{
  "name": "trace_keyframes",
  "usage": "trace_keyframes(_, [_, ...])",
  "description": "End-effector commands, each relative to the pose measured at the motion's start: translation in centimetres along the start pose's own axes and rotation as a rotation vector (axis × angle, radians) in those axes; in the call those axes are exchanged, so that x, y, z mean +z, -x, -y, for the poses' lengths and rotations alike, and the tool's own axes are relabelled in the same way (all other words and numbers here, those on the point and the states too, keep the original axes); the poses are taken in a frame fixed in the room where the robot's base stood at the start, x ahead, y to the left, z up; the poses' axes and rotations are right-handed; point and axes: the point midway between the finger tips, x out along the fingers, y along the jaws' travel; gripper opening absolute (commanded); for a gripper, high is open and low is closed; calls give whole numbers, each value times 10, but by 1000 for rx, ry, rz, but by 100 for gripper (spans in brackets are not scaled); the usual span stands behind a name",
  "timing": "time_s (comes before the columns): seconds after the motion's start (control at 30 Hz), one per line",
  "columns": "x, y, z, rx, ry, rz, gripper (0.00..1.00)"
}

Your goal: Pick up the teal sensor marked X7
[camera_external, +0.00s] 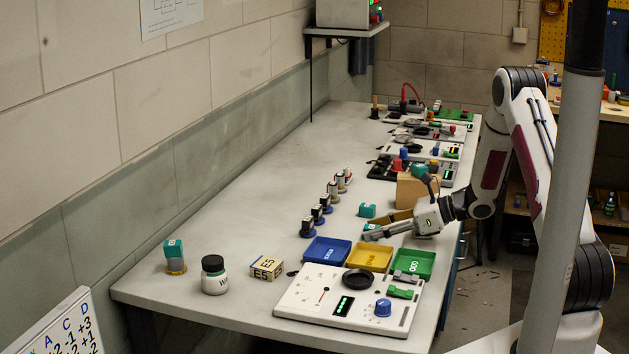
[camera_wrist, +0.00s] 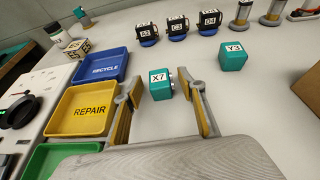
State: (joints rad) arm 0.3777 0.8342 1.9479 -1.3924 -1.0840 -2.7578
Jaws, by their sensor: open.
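The teal sensor marked X7 (camera_wrist: 160,90) is a small cube with a white label, standing on the bench. In the wrist view it sits between the tips of my gripper (camera_wrist: 160,93), with a gap at the left finger and a smaller one at the right. My gripper is open and low over the bench. In the external view my gripper (camera_external: 372,234) mostly hides X7; only a bit of teal shows at the fingertips. A second teal cube marked Y3 (camera_wrist: 233,57) stands further right in the wrist view, and in the external view just behind my gripper (camera_external: 367,210).
Blue RECYCLE (camera_wrist: 102,67), yellow REPAIR (camera_wrist: 88,110) and green (camera_wrist: 45,165) trays lie left of my gripper. Black parts on round bases, including one marked A2 (camera_wrist: 147,31), stand beyond it. A wooden block (camera_wrist: 304,98) is at the right. Bare bench surrounds X7.

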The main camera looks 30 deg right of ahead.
Motion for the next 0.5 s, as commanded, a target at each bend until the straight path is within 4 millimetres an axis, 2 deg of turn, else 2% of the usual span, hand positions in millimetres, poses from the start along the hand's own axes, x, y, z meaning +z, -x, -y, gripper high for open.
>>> trace_keyframes(0.13, [0,-10,-1,2,0,0,40])
trace_keyframes(0.5, [0,-11,0,1,0,0,40])
